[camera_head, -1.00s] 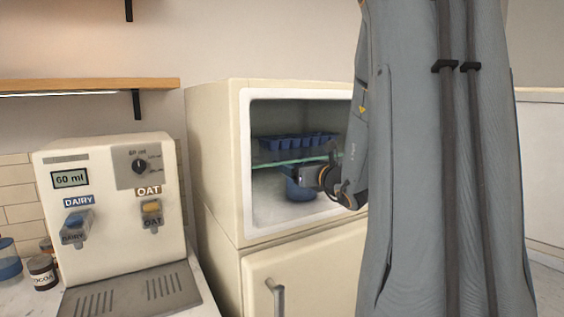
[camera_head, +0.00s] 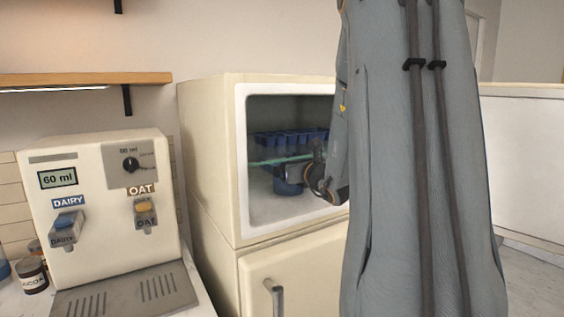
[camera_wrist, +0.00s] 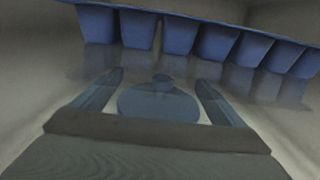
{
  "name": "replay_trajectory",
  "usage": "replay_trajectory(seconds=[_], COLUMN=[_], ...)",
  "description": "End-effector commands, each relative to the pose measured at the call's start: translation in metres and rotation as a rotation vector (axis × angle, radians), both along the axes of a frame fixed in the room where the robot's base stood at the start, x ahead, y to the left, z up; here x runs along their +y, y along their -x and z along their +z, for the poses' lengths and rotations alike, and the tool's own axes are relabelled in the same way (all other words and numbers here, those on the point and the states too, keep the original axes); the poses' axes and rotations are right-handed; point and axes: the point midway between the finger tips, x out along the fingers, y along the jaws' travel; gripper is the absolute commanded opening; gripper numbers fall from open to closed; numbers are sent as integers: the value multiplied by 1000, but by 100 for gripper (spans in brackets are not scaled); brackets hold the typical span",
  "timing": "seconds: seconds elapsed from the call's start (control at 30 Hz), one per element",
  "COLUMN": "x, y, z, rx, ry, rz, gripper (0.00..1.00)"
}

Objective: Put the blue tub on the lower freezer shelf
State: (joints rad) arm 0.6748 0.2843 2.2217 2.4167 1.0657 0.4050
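The blue tub (camera_head: 285,187) is inside the freezer compartment, below the glass shelf (camera_head: 268,162), partly hidden by my gripper. In the wrist view its round lid with a small knob (camera_wrist: 160,101) shows between my fingers. My gripper (camera_wrist: 159,92) is around the tub, with a narrow light gap on each side of the lid, so it looks open. My gripper also shows in the head view (camera_head: 299,180), reaching in from the right. Whether the tub's base touches the freezer floor (camera_head: 275,210) is hard to tell.
A blue ice tray (camera_head: 285,142) sits on the glass shelf, close above my gripper; it spans the top of the wrist view (camera_wrist: 210,42). The freezer's side wall (camera_head: 206,150) is at left. A milk dispenser (camera_head: 100,200) stands left of the fridge.

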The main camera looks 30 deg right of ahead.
Motion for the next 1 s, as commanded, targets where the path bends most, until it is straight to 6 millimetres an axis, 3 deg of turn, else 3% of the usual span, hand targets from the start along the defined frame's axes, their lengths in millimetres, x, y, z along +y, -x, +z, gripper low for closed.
replay_trajectory(seconds=[0.4, 0.8, 1.0], x=[-1, 2, 5], y=[1, 82, 110], z=[6, 3, 4], rx=[0, -1, -1], ry=[0, 2, 2], rz=[-2, -6, -4], gripper=[93, 93, 93])
